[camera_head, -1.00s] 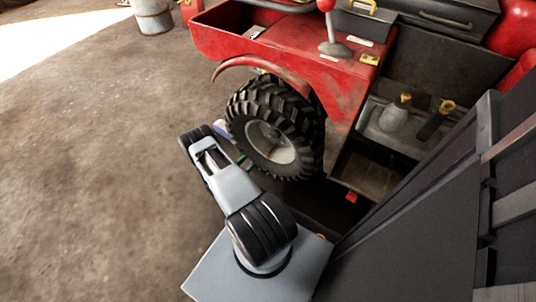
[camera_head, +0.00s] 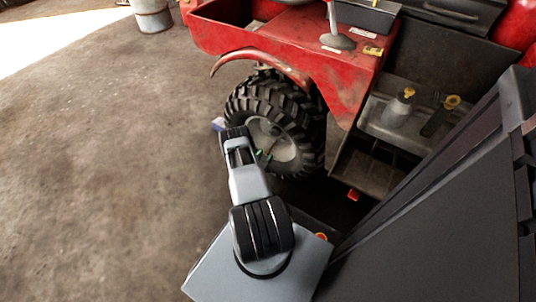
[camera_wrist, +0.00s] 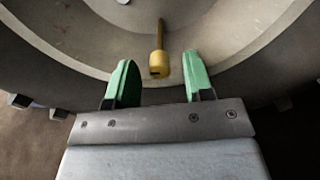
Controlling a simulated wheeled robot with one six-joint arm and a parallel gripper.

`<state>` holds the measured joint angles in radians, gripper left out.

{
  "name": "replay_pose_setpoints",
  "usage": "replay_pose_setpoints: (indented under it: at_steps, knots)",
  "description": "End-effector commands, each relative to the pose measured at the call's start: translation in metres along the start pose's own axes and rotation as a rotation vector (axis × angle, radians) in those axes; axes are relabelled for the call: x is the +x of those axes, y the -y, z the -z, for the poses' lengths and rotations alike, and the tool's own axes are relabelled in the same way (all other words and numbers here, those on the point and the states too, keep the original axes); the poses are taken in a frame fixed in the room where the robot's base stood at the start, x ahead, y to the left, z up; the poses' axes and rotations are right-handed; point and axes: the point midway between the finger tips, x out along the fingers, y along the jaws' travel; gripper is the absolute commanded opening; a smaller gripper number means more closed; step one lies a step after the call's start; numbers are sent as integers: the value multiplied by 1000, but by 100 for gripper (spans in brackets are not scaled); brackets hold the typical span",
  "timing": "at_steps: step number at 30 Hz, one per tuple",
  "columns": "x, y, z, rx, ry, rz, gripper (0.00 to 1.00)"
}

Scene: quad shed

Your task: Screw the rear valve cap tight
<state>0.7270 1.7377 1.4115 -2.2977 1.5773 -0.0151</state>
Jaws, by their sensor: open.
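The rear valve cap (camera_wrist: 159,65) is yellow and sits on the end of a thin stem in front of the pale wheel rim (camera_wrist: 88,52) in the wrist view. My gripper (camera_wrist: 162,75) has green fingers, open, one to the left of the cap and one to the right. Neither finger touches the cap. The cap cannot be made out there. I cannot tell how tightly it sits.
The red quad body (camera_head: 290,45) and its fender overhang the wheel. A footwell with a grey bottle (camera_head: 396,108) and a yellow-ringed tool (camera_head: 440,112) lies to the right. Concrete floor (camera_head: 100,150) is clear on the left.

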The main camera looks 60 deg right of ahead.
Motion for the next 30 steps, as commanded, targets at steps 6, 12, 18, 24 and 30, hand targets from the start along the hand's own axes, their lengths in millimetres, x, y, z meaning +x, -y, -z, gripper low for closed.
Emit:
replay_pose_setpoints:
  at_steps: [6, 12, 18, 24, 30]
  knots:
    - [21, 0, 1, 1, 0, 2, 48]
    - [27, 0, 0, 0, -1, 0, 48]
    - [27, 0, 0, 0, -1, 0, 48]
    - [27, 0, 0, 0, -1, 1, 32]
    - [27, 0, 0, 0, -1, 1, 13]
